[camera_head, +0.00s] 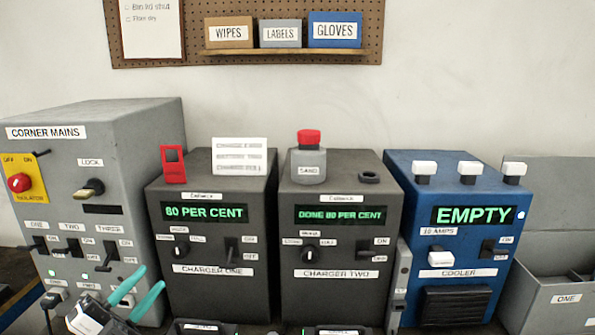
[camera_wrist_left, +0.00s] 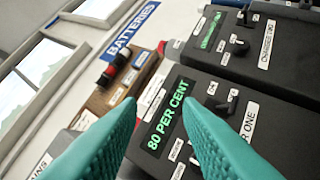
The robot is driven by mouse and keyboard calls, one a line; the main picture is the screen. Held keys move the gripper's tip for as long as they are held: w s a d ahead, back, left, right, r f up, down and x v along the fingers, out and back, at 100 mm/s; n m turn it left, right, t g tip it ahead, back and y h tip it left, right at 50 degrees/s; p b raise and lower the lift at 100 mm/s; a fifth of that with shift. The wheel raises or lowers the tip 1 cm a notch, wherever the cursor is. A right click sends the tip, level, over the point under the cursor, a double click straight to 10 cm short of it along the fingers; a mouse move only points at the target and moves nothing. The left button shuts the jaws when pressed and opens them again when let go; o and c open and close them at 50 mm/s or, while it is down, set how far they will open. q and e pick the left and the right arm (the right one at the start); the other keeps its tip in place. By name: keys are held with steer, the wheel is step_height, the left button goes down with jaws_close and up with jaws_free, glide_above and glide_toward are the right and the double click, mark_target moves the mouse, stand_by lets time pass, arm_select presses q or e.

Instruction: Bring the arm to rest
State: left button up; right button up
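My left gripper (camera_head: 152,277) comes in at the bottom left of the head view, with teal fingers apart and nothing between them. In the left wrist view, the two fingertips (camera_wrist_left: 158,101) stand apart in front of charger one (camera_wrist_left: 205,120). In the head view the gripper is in front of the gap between the grey corner mains box (camera_head: 150,135) and charger one (camera_head: 212,295). I see no contact with either. My right gripper is in no view.
Charger one reads "80 PER CENT"; charger two (camera_head: 330,293) reads "DONE 80 PER CENT". The blue cooler (camera_head: 408,215) reads "EMPTY". A sand bottle (camera_head: 309,165) stands on charger two. A grey bin (camera_head: 560,300) is at right. A shelf (camera_head: 290,53) hangs behind.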

arm_select(q)
steer(key=s+a+f+n+g+y, duration=0.1)
steer(key=s+f+n+g+y, duration=0.2)
steer(key=f+n+y, duration=0.5)
steer(key=s+a+f+n+g+y, duration=0.1)
steer(key=s+f+n+g+y, duration=0.15)
steer(key=f+n+y, duration=0.6)
steer(key=s+d+f+n+g+h, duration=0.15)
steer(key=s+d+f+g, duration=0.35)
steer(key=s, duration=0.5)
steer(key=s+d+f+n+g+h, duration=0.1)
steer(key=s+d+f+g+h, duration=0.2)
steer(key=s+f+g, duration=0.5)
step_height(320, 180, down, 24)
steer(key=s+t+b, duration=0.1)
steer(key=s+t, duration=0.1)
steer(key=s+a+f+g+b, duration=0.1)
steer(key=s+a+f, duration=0.2)
steer(key=s+f, duration=1.4)
step_height(320, 180, down, 3)
steer(key=shift+s+a+f+y+b, duration=0.15)
steer(key=shift+y+b, duration=0.15)
steer(key=shift+y, duration=0.1)
